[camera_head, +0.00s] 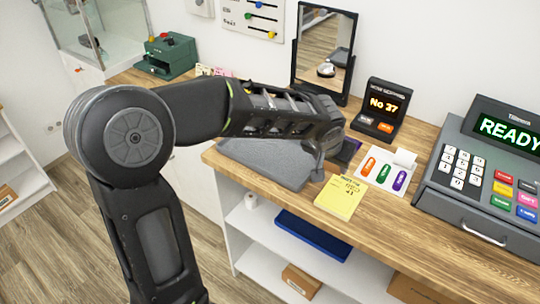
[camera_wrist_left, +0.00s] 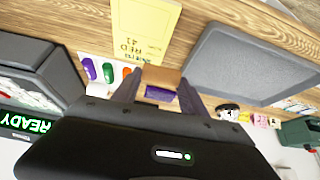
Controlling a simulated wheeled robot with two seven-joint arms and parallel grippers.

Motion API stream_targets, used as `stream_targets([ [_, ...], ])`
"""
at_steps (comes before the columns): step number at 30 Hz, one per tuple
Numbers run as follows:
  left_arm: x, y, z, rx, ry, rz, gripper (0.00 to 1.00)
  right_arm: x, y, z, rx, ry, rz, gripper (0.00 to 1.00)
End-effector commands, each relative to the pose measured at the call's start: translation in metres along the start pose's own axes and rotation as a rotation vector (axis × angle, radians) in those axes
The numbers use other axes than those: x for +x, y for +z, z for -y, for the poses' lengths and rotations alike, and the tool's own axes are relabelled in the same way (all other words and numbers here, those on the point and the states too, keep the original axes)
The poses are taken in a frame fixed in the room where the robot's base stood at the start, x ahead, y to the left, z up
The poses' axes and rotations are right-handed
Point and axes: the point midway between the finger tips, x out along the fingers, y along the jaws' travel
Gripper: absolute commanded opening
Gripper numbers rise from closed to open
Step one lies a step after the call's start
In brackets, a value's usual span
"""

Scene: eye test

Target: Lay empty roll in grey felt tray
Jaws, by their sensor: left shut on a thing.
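The grey felt tray (camera_head: 262,165) lies on the wooden counter, partly behind my left arm in the head view. It also shows at upper right in the wrist view (camera_wrist_left: 250,62). My left gripper (camera_head: 318,168) points down just beside the tray's right end. In the wrist view my left gripper (camera_wrist_left: 160,88) is shut on a small brown cardboard-coloured piece, which I take as the empty roll (camera_wrist_left: 162,75). The roll is largely hidden in the head view, and whether it touches the counter I cannot tell. My right gripper is not in view.
A yellow pad (camera_head: 340,197) lies just right of the tray. A white card with coloured buttons (camera_head: 367,170), a dark number display (camera_head: 380,108) and a cash register (camera_head: 480,180) stand further right. A mirror (camera_head: 322,55) stands behind. A dark purple thing (camera_head: 347,150) sits partly behind the gripper.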

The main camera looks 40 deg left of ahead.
Motion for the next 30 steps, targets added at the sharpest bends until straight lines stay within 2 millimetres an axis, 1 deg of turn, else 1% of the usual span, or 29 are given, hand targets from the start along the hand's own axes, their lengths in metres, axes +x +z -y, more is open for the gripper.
stream_targets([
  [1,0.007,-0.006,0.019,-0.033,-0.021,-0.004,0.13,0.011,-0.001,-0.004,-0.001,-0.001,-0.001,0.36],
  [2,0.008,-0.011,0.032,-0.055,-0.034,-0.003,0.13,0.015,-0.001,-0.005,-0.001,-0.002,-0.002,0.36],
  [4,0.01,-0.021,0.064,-0.105,-0.066,-0.003,0.13,0.024,-0.002,-0.008,-0.002,-0.004,-0.003,0.36],
  [5,0.009,-0.025,0.079,-0.129,-0.079,-0.002,0.13,0.028,-0.002,-0.009,-0.003,-0.005,-0.004,0.36],
  [6,0.009,-0.03,0.099,-0.158,-0.095,-0.002,0.13,0.033,-0.002,-0.011,-0.004,-0.006,-0.005,0.36],
  [8,0.005,-0.035,0.127,-0.199,-0.117,-0.001,0.13,0.04,-0.003,-0.013,-0.005,-0.007,-0.007,0.36],
  [9,0.003,-0.038,0.145,-0.224,-0.129,-0.001,0.13,0.044,-0.003,-0.015,-0.005,-0.008,-0.008,0.36],
  [12,-0.006,-0.042,0.179,-0.27,-0.151,-0.001,0.13,0.051,-0.004,-0.017,-0.007,-0.01,-0.01,0.36],
  [13,-0.008,-0.043,0.186,-0.281,-0.155,-0.001,0.13,0.053,-0.004,-0.017,-0.007,-0.01,-0.01,0.36],
  [15,-0.012,-0.044,0.197,-0.294,-0.161,0.0,0.13,0.054,-0.005,-0.018,-0.008,-0.011,-0.011,0.36],
  [17,-0.015,-0.045,0.201,-0.3,-0.163,0.0,0.13,0.054,-0.005,-0.017,-0.008,-0.011,-0.011,0.36],
  [26,-0.015,-0.045,0.202,-0.3,-0.163,0.001,0.13,0.052,-0.005,-0.017,-0.008,-0.011,-0.011,0.36],
  [30,-0.003,-0.038,0.202,-0.299,-0.164,0.004,0.13,0.052,-0.005,-0.017,-0.008,-0.011,-0.011,0.36],
])
